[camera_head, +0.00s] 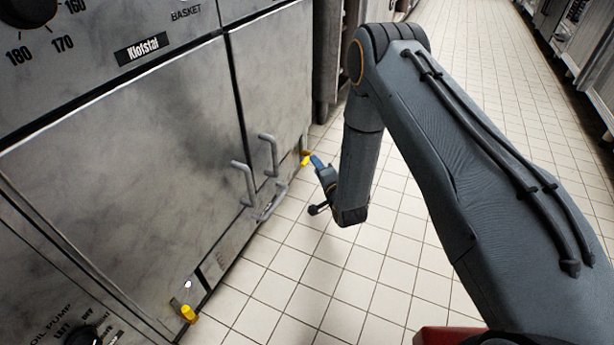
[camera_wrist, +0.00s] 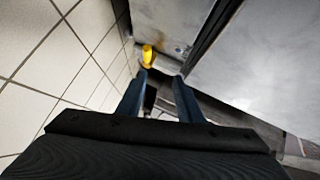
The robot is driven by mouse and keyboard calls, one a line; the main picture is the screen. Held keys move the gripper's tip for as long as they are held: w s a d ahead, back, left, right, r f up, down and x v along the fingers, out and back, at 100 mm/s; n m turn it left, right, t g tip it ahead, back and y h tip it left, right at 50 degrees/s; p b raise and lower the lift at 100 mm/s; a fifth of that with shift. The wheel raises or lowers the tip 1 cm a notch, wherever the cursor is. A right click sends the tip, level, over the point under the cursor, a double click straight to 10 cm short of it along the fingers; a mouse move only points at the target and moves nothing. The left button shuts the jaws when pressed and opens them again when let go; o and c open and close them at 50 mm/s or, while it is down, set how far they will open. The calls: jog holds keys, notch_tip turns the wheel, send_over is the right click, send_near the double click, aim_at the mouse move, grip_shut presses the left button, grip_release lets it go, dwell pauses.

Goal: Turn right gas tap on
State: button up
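The right gas tap has a yellow handle (camera_head: 305,159) low at the far right end of the steel fryer front. It also shows in the wrist view (camera_wrist: 149,56), just beyond the tip of my left-hand finger. My gripper (camera_head: 317,162) is down near the floor beside this tap. In the wrist view my gripper (camera_wrist: 161,76) has its two blue fingers apart, with nothing seen between them. I cannot tell whether a finger touches the handle. A second yellow tap (camera_head: 188,314) sits low at the near left.
The steel cabinet doors (camera_head: 150,170) stand close on the left, with grey handles (camera_head: 245,184) sticking out near my forearm. The tiled floor (camera_head: 480,100) is open to the right of the fryer. More steel units line the far right.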

jog(key=b, duration=0.2)
send_near(305, 164)
jog(key=w+f, duration=0.1)
jog(key=shift+m+t+y, duration=0.3)
jog(key=shift+m+y, duration=0.1)
jog(key=shift+y, duration=0.1)
jog(key=shift+b+x, duration=2.5)
jog(key=shift+x, duration=1.6)
jog(key=shift+d+f, duration=0.1)
jog(key=shift+f, duration=0.05)
grip_shut()
